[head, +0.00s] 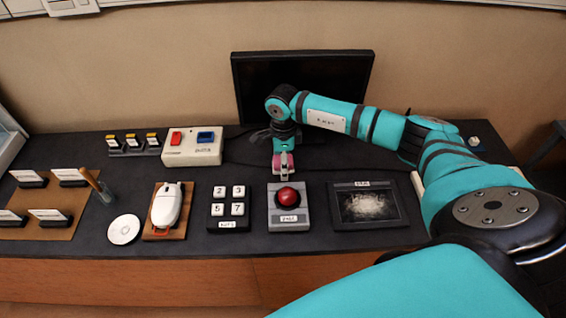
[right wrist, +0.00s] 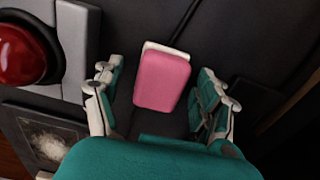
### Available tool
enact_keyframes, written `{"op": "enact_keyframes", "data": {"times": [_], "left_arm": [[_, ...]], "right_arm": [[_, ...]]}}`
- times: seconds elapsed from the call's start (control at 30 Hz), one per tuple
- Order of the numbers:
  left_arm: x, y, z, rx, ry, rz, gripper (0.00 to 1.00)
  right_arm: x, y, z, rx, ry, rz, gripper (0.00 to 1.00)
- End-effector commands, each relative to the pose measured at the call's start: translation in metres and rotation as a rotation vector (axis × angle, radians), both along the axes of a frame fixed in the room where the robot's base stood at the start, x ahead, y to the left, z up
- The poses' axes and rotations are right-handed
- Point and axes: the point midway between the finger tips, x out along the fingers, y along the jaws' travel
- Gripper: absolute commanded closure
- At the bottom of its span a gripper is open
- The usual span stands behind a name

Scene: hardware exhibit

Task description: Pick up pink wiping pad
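The pink wiping pad (right wrist: 162,80) is a rounded block with a pale backing, lying on the dark table top in the right wrist view. In the head view, it shows as a small pink patch (head: 277,161) behind the red button. My right gripper (right wrist: 156,86) is open, with one finger on each side of the pad and a gap visible on both sides. In the head view, my right gripper (head: 281,143) points down over the pad, which it partly covers. My left gripper is in neither view.
A red push button (head: 288,196) on a grey base stands just in front of the pad. A framed dusty panel (head: 368,205) is to its right, and a number keypad (head: 229,207) to its left. A dark monitor (head: 300,75) stands behind. A switch box (head: 193,146) is further left.

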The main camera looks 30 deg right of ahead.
Motion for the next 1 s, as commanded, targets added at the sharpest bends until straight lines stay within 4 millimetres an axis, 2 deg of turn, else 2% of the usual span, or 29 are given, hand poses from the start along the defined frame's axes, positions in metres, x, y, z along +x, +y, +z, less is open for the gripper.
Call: {"op": "enact_keyframes", "data": {"times": [0.03, 0.37, 0.73, 0.87, 1.0], "left_arm": [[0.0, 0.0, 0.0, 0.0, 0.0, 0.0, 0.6], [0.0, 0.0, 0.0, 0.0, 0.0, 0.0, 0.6], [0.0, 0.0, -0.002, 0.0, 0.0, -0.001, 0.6], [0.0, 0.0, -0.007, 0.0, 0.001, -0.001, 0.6], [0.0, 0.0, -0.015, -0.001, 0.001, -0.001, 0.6]], "right_arm": [[0.0, 0.0, 0.0, 0.0, 0.0, 0.0, 0.34], [0.0, 0.0, 0.001, 0.0, 0.0, -0.001, 0.77], [0.001, 0.0, 0.005, -0.001, -0.002, -0.001, 0.78], [0.001, 0.0, 0.016, -0.001, -0.003, 0.0, 0.78], [0.001, -0.001, 0.037, -0.002, -0.005, 0.0, 0.78]]}}
